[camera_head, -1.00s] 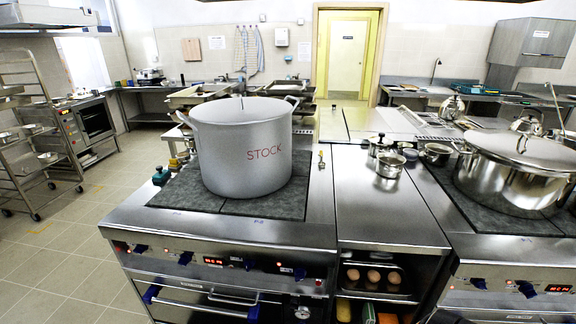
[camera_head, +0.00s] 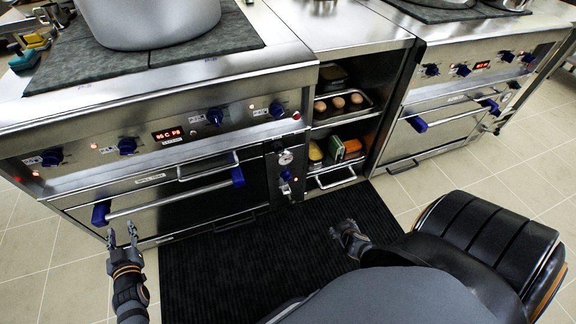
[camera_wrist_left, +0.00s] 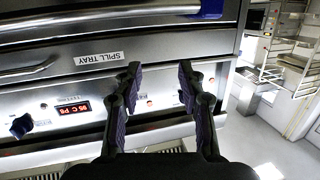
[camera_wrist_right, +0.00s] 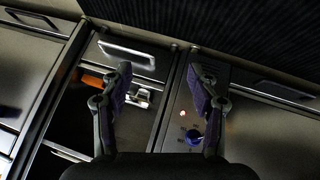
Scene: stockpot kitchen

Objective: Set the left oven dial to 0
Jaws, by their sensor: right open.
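The left range's front panel (camera_head: 90,152) carries several blue dials, including a far-left dial (camera_head: 52,157), one beside it (camera_head: 127,145) and two farther right. One more blue dial (camera_head: 286,175) sits below a round gauge (camera_head: 285,157) on the narrow panel right of the oven door. A blue dial also shows in the right wrist view (camera_wrist_right: 193,137). Dial settings are too small to read. My left gripper (camera_head: 122,234) is open and empty, in front of the left handle end. My right gripper (camera_head: 345,232) is open and empty, low above the dark mat, right of the narrow panel.
A bar handle with blue ends (camera_head: 168,197) juts out from the left range. A stockpot (camera_head: 145,20) stands on top. Open shelves (camera_head: 345,130) hold eggs and packages between the ranges. The right range (camera_head: 455,90) has its own dials and handle. A dark mat (camera_head: 265,255) covers the floor.

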